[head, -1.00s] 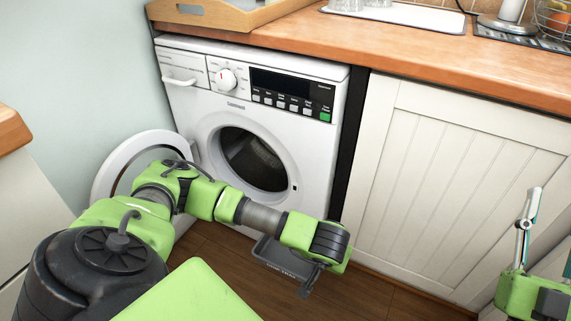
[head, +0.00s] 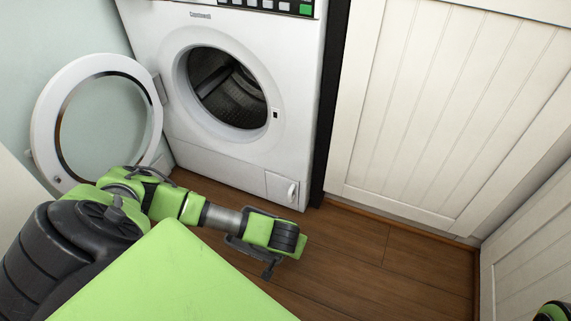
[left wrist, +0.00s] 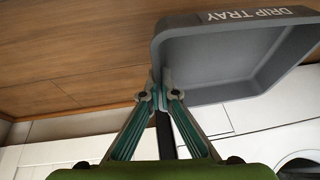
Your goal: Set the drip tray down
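The grey drip tray (left wrist: 225,60), with its name in white letters on one wall, fills the upper right of the left wrist view. My left gripper (left wrist: 162,82) is shut on the edge of the tray, its two fingertips meeting at the near wall. In the head view only a dark grey part of the tray (head: 238,243) shows beside my left wrist; the arm hides the rest. I cannot tell whether the tray touches the floor. My right gripper is out of sight; only a piece of my arm shows at the lower right corner.
A white washing machine (head: 160,110) stands behind, its round door (head: 45,115) swung open to the left and its drum visible. A white panelled cupboard (head: 430,100) is to the right. The wooden floor (head: 390,270) is clear in front of the cupboard.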

